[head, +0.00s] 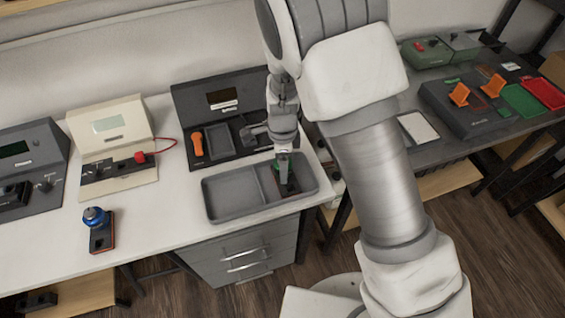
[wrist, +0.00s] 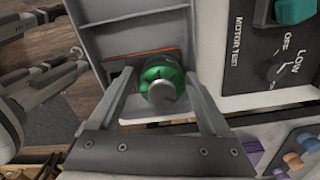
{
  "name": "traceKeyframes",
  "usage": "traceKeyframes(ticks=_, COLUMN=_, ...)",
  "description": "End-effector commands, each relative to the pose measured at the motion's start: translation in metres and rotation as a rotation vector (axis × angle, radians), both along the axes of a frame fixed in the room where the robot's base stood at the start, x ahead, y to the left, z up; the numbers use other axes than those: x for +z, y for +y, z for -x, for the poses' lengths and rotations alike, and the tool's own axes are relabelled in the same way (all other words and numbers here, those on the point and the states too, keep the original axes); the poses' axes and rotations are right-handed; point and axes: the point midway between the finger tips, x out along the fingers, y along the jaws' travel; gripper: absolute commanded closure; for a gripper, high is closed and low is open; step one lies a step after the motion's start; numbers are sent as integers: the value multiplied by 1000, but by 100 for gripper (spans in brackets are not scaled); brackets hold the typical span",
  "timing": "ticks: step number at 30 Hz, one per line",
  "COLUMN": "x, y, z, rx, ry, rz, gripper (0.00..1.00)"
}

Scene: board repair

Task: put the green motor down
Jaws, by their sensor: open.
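The green motor (wrist: 161,84) is seen from above in the wrist view, round with a silver shaft end. It sits between the two fingers of my gripper (wrist: 158,76), which are open around it; finger contact cannot be told. In the head view my gripper (head: 284,155) points down into the right compartment of the grey tray (head: 230,192). The green motor (head: 278,167) shows there only in part, at the fingertips, with a dark base under it. An orange-red edge shows beside the motor in the wrist view.
The tray's left compartment is empty. A blue-topped motor (head: 95,218) stands on the white table at left. A cream tester (head: 112,140) with a red knob and a dark case (head: 215,110) with an orange tool stand behind. The table's front edge is close to the tray.

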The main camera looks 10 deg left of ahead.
Motion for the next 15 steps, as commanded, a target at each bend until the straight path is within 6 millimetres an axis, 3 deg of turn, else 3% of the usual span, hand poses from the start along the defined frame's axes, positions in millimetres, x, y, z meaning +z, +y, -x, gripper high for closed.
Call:
traceKeyframes(ticks=5, x=19, y=2, z=-4, rx=0, ry=-13, rz=-6, gripper=7)
traceKeyframes(ticks=15, x=91, y=2, z=-3, rx=0, ry=-9, rz=-6, gripper=7)
